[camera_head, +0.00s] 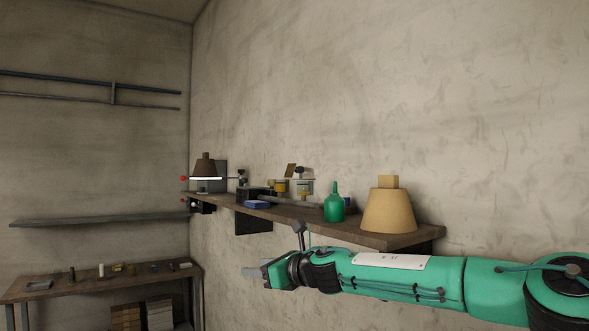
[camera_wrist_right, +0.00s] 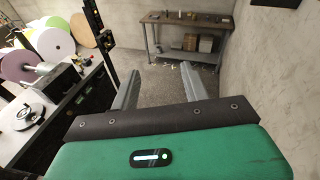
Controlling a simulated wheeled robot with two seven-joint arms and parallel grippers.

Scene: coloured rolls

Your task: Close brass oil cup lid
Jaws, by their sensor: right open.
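A small brass-coloured flap, apparently the oil cup lid (camera_head: 291,169), stands tilted up above the wall shelf in the head view. Below it is a small yellow brass cup (camera_head: 281,187), and another brass piece (camera_head: 303,191) sits just right of it. They are too small to tell which part the lid hinges on. My right gripper (camera_head: 254,272) is below and in front of the shelf, well apart from the cups. In the right wrist view its two grey fingers (camera_wrist_right: 160,70) are spread with nothing between them. My left gripper is not in view.
The wall shelf (camera_head: 385,240) also carries a green oil can (camera_head: 334,206), a tan cone (camera_head: 389,211), a blue item (camera_head: 257,204) and a dark cone (camera_head: 205,167). A workbench (camera_head: 30,292) stands at the far left. Coloured rolls (camera_wrist_right: 52,43) show in the wrist view.

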